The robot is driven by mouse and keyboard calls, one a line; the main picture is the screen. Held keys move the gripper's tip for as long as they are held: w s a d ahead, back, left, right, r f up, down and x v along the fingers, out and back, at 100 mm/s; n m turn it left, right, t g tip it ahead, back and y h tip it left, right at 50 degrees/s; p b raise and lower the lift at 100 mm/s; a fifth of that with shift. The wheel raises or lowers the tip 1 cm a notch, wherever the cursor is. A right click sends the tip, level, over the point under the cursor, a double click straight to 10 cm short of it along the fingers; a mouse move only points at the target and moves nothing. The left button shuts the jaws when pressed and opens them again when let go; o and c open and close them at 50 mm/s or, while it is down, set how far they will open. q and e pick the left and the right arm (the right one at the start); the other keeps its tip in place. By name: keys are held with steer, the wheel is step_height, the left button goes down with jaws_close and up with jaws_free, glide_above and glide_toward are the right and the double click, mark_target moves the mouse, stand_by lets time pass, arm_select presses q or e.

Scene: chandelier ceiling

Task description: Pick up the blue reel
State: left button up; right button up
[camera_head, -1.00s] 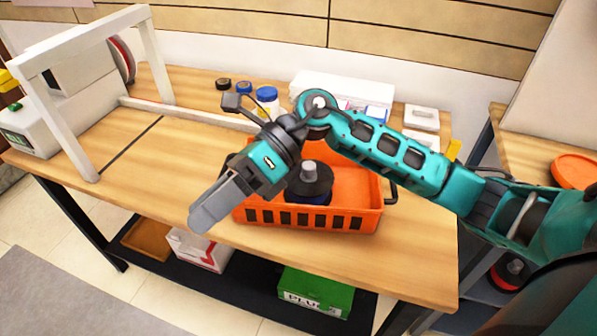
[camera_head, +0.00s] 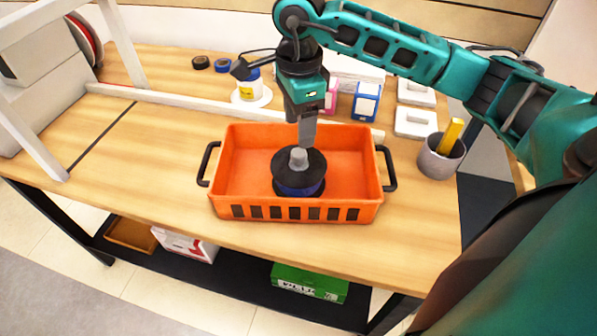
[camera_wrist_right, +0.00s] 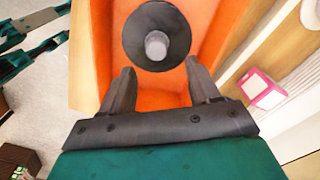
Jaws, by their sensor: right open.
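The blue reel (camera_head: 299,188) sits upright in the orange crate (camera_head: 345,212) on the table. Its dark top disc and grey knob hide most of the blue part. My right gripper (camera_head: 307,145) points down above the crate, behind the reel in the head view. In the right wrist view the gripper (camera_wrist_right: 160,82) is open and empty. The reel (camera_wrist_right: 157,22) shows there beyond the fingertips, roughly centred between them and apart from them. My left gripper is not clearly seen in either view.
The crate has black handles at both sides. A grey cup (camera_head: 440,158) stands at the right. A white frame (camera_head: 120,45) stands at the left.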

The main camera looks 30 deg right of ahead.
mark_target(299, 152)
steer(key=f, duration=0.6)
steer(key=shift+s+a, duration=0.15)
steer(key=shift+s, duration=0.05)
steer(key=shift+r, duration=0.1)
jaws_close()
stand_by(1.1)
